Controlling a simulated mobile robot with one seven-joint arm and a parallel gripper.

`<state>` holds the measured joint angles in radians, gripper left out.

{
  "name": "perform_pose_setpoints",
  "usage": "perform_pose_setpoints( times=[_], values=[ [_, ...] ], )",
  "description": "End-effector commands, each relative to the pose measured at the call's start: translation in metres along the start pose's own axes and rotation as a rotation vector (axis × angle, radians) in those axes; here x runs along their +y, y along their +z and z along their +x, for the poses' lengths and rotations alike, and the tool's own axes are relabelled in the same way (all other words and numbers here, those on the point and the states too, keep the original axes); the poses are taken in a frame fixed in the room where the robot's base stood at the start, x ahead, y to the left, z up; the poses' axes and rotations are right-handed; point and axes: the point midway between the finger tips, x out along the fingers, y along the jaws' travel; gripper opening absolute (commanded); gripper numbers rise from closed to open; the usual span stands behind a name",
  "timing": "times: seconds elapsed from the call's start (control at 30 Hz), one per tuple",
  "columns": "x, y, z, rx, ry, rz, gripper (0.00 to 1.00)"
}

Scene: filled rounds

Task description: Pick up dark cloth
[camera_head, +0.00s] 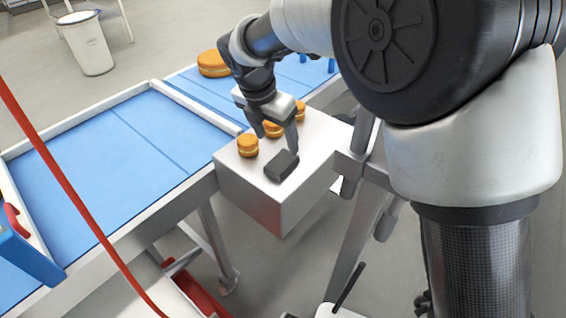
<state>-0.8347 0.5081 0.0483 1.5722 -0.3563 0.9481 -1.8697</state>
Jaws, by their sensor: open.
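The dark cloth (282,166) shows as a small dark grey, folded-looking block. My gripper (278,143) is open and points down just above and behind the cloth. One finger ends close to the cloth's far edge; I cannot tell whether it touches. The other finger is further left, near the orange rounds. Nothing shows between the fingers except part of a round behind them.
Several orange filled rounds stand on the stand, one at its left (247,145), others behind my gripper. A larger round (213,63) sits on the blue conveyor (130,140). A red cable (70,185) crosses the left foreground. A white bin (88,45) stands at the back left.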

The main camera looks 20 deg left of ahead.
Motion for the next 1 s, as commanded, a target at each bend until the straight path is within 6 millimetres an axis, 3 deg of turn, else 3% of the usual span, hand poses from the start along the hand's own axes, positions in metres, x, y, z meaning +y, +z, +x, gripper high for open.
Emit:
perform_pose_setpoints(
  times=[0.13, 0.43, 0.7, 1.0],
  values=[
    [-0.001, -0.001, 0.029, 0.001, -0.003, 0.0, 0.69],
    [0.001, -0.002, 0.052, 0.0, -0.001, -0.001, 0.69],
    [0.002, -0.007, 0.09, 0.0, -0.001, 0.0, 0.69],
    [0.003, -0.006, 0.096, 0.0, 0.002, 0.001, 0.69]
  ],
)
